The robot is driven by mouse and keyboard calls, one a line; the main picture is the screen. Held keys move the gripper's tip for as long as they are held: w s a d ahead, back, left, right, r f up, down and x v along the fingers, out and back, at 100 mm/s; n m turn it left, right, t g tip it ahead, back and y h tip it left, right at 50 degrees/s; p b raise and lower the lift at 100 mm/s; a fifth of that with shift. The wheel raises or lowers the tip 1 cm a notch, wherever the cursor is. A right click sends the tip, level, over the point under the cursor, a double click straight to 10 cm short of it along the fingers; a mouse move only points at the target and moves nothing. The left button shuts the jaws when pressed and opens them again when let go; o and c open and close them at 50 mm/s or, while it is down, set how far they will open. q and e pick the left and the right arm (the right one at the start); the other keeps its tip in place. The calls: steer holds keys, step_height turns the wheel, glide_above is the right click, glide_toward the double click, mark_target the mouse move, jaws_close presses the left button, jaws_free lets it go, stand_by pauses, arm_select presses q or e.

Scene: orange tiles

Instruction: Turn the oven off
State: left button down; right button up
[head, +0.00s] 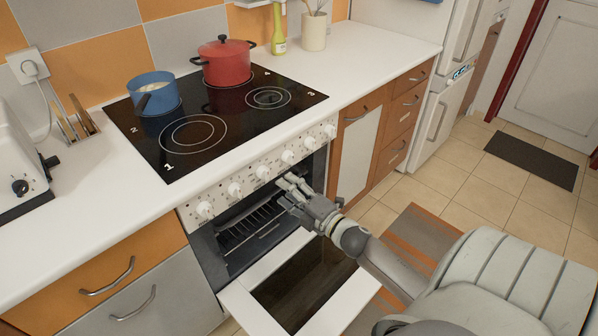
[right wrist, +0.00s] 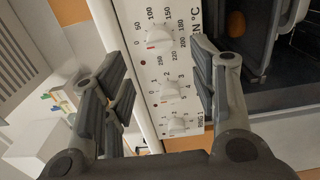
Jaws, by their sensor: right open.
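The oven (head: 250,215) stands under a black cooktop, its door (head: 305,285) folded down open. A row of several white knobs (head: 262,172) runs along its white front panel. My right gripper (head: 288,188) is just in front of the panel, near the middle knobs. In the right wrist view, the open gripper (right wrist: 158,75) has its fingers on either side of the panel. A temperature knob (right wrist: 158,37) marked in °C and a numbered knob (right wrist: 169,90) show between them, with no visible grip on either. The exact knob settings are too small to tell. My left gripper is out of view.
A blue pot (head: 153,94) and a red lidded pot (head: 224,62) stand on the cooktop. The lowered door juts out below my right arm. Worktop (head: 110,185) lies to the left, drawers and a fridge (head: 435,120) to the right.

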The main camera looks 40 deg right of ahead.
steer(key=shift+s+d, duration=0.15)
steer(key=shift+s, duration=1.8)
steer(key=s+a+f+m+g+h, duration=0.1)
steer(key=s+f+m+g, duration=0.4)
steer(key=f, duration=1)
steer(key=s+a+f+m+g+h, duration=0.15)
steer(key=s+f+m, duration=0.4)
steer(key=f, duration=0.85)
steer(key=s+a+f+m+g, duration=0.2)
steer(key=s+f, duration=0.4)
steer(key=s, duration=0.4)
steer(key=s+a+f+m+g+p, duration=0.1)
steer(key=s+a+f+g, duration=0.4)
steer(key=s, duration=0.5)
steer(key=s+a+f+m+g, duration=0.3)
steer(key=s+a+f, duration=0.2)
steer(key=s, duration=0.5)
step_height(320, 180, down, 3)
steer(key=shift+a+r+y, duration=0.15)
steer(key=shift+a+y, duration=0.1)
steer(key=shift+y, duration=0.2)
steer(key=shift+g, duration=0.25)
